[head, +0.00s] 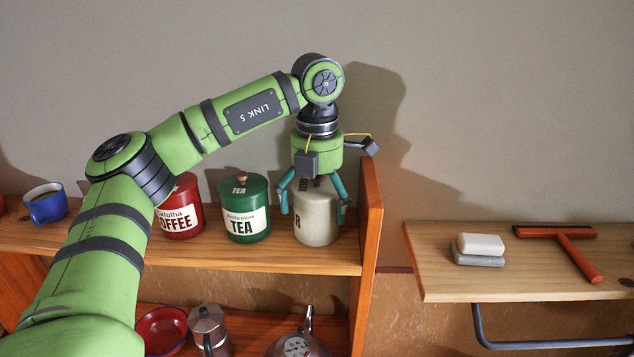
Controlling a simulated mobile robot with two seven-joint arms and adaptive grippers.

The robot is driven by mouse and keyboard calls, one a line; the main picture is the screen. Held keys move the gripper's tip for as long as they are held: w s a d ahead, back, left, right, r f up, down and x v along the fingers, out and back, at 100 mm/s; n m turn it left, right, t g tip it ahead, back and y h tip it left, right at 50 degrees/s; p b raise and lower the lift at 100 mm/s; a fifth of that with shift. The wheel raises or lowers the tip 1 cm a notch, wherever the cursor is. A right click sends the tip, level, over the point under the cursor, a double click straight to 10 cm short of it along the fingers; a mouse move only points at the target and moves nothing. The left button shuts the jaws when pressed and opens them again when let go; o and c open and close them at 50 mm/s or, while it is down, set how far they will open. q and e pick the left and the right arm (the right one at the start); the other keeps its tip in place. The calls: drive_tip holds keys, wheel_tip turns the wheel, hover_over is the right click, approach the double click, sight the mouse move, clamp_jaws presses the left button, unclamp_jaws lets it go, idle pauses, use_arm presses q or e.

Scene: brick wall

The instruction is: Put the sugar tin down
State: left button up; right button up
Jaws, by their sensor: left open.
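The cream sugar tin (316,226) stands upright on the upper wooden shelf, near the shelf's right end. Only the last letter of its label shows. My left gripper (314,206) points down over the tin, its teal fingers spread on either side of it. The gripper is open, and its palm hides much of the tin's top. Whether the fingers touch the tin's sides, I cannot tell. My right gripper is not in view.
A green tea tin (245,210) and a red coffee tin (180,208) stand left of the sugar tin. The shelf's upright side panel (371,215) is close on the right. A blue mug (45,203) is far left. A separate right shelf holds soap (480,244) and a squeegee (570,250).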

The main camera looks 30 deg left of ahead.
use_arm(q)
wheel_tip(320, 180, up, 12)
drive_tip(key=shift+f, duration=0.25)
drive_tip(key=shift+f, duration=0.1)
